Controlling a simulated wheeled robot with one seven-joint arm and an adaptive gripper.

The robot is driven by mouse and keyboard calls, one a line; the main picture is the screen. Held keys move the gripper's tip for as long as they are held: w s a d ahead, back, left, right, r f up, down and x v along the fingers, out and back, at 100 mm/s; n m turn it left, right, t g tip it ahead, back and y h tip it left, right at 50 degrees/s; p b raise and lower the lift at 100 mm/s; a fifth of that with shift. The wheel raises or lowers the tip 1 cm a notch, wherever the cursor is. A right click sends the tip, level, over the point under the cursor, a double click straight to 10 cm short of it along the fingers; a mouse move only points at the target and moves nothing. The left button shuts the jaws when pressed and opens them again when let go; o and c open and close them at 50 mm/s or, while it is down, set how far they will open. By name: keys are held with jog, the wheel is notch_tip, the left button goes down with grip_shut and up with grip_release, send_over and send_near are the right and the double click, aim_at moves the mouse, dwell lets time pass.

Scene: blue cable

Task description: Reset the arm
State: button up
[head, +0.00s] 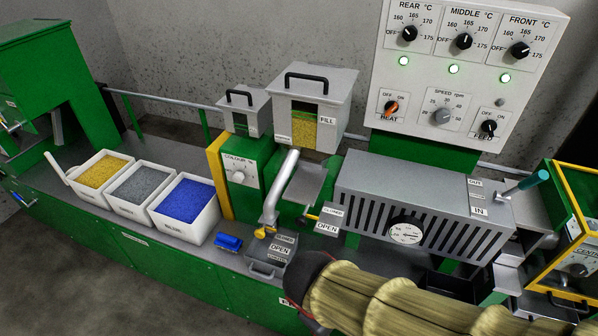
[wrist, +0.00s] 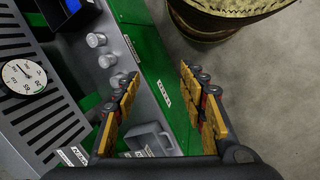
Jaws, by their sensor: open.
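My gripper (wrist: 160,77) shows in the wrist view with its two yellow-padded fingers spread apart. Nothing is between them; beyond the gap are the green front of the machine bench and the grey floor. My arm, in a beige ribbed sleeve with a dark end, crosses the lower right of the head view. I cannot make out the gripper's fingers in the head view. Part of a similar beige sleeve shows at the top of the wrist view.
The slotted grey barrel cover (head: 415,205) with a round dial (head: 405,233) stands close behind my arm. The control panel (head: 455,95) rises above it. Bins of yellow, grey and blue pellets (head: 185,202) stand at left beside a blue object (head: 229,242). Floor at lower left is clear.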

jog(key=w+d+r+m+t+y, duration=0.2)
jog(key=d+r+m, duration=0.7)
jog(key=r, duration=0.6)
jog(key=shift+w+d+r+t+y+p, duration=0.15)
jog(key=shift+w+d+t+y+p, duration=0.35)
jog(key=shift+d+t, duration=0.6)
jog(key=shift+w+a, duration=0.1)
jog(key=shift+a, duration=0.05)
jog(key=shift+c, duration=0.5)
